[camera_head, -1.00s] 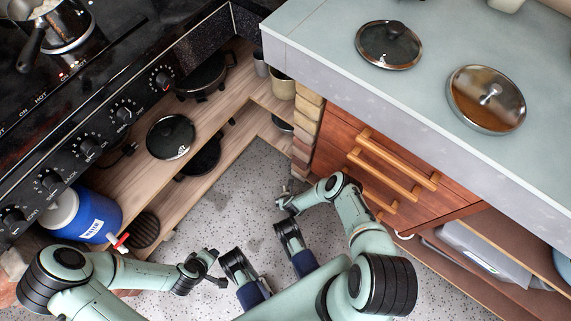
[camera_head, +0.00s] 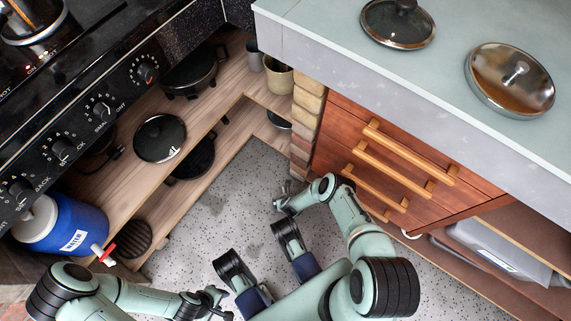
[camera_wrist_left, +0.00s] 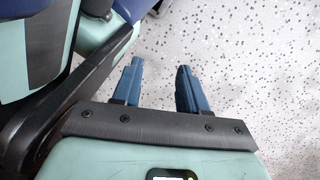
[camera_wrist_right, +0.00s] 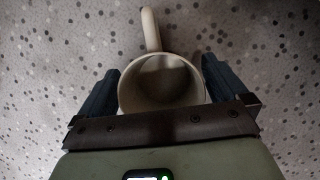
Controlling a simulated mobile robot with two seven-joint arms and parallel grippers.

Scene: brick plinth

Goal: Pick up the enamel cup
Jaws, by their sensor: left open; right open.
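A pale cup (camera_wrist_right: 163,82) with a handle pointing up in the picture shows in the right wrist view, its open mouth facing the camera. It is between the two fingers of my right gripper (camera_wrist_right: 160,66), which is open around it. I cannot tell whether the fingers touch it. In the head view my right gripper (camera_head: 283,207) is over the floor beside the drawers, and no cup is visible there. My left gripper (camera_head: 218,300) is open and empty at the bottom of the head view; in the left wrist view (camera_wrist_left: 158,65) only floor lies beyond its fingers.
A wooden drawer unit (camera_head: 360,150) with a grey countertop (camera_head: 400,80) stands right, bearing two lids (camera_head: 398,22) (camera_head: 511,78). A black stove (camera_head: 90,90), a low shelf (camera_head: 105,190) with pans (camera_head: 160,138) and a blue water jug (camera_head: 70,228) are left. Speckled floor (camera_head: 235,180) is clear between.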

